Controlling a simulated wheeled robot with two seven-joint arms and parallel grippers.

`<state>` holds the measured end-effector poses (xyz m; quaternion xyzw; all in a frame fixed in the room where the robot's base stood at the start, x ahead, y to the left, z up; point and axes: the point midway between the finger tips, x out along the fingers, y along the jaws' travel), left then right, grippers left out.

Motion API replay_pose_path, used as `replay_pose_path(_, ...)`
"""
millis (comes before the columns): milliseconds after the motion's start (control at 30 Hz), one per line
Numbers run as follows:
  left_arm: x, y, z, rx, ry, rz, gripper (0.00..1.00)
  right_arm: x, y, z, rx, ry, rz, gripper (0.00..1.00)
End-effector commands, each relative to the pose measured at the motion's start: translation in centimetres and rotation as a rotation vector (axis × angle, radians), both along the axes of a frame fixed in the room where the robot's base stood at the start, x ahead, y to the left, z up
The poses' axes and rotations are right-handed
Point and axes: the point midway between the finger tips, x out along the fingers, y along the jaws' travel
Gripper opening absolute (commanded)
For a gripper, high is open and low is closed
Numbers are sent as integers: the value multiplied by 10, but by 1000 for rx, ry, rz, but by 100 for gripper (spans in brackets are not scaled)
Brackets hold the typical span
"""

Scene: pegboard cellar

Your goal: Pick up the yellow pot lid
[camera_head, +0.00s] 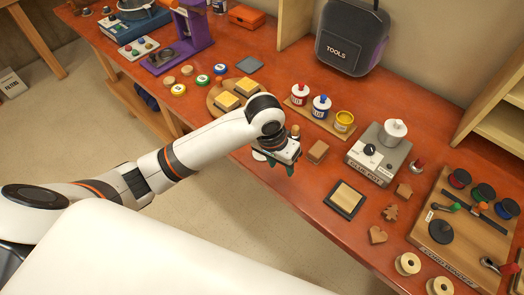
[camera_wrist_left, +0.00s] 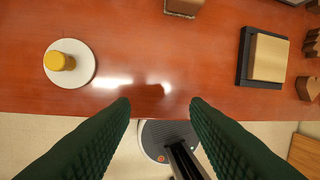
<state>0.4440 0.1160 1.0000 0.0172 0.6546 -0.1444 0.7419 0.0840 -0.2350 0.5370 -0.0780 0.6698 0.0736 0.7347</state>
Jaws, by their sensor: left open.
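The yellow pot lid is a white disc with a yellow knob (camera_wrist_left: 59,61), lying on the red-brown table at the left of the left wrist view. In the head view only a white edge (camera_head: 259,156) shows beside my left gripper, which hides the rest. My left gripper (camera_head: 283,168) is over the table's front edge. Its dark green fingers (camera_wrist_left: 160,105) are wide apart with nothing between them, and the lid is off to their left. A yellow paint pot (camera_head: 343,122) without a lid stands behind, beside lidded red (camera_head: 299,94) and blue (camera_head: 321,106) pots. My right gripper is not in view.
A wooden block (camera_head: 318,151) and a dark-framed wooden pad (camera_head: 345,199) lie right of my gripper. Table around the lid is bare.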

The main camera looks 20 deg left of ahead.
Motion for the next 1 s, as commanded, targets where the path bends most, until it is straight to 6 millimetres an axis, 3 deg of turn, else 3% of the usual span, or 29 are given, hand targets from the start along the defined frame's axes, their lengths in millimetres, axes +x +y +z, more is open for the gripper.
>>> replay_pose_path(33, 17, 12, 13, 36, 10, 30, 42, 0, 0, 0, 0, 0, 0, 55)
replay_pose_path(200, 52, 49, 48, 130, 84, 171, 42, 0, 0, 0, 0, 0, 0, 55)
replay_pose_path(433, 69, 75, 74, 178, 129, 288, 42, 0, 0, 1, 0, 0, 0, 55)
replay_pose_path(533, 69, 76, 66, 181, 135, 296, 42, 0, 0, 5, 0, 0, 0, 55)
replay_pose_path(800, 69, 76, 21, 179, 133, 295, 42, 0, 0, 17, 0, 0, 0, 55)
replay_pose_path(1000, 68, 76, 6, 179, 132, 292, 42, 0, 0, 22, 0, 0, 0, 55)
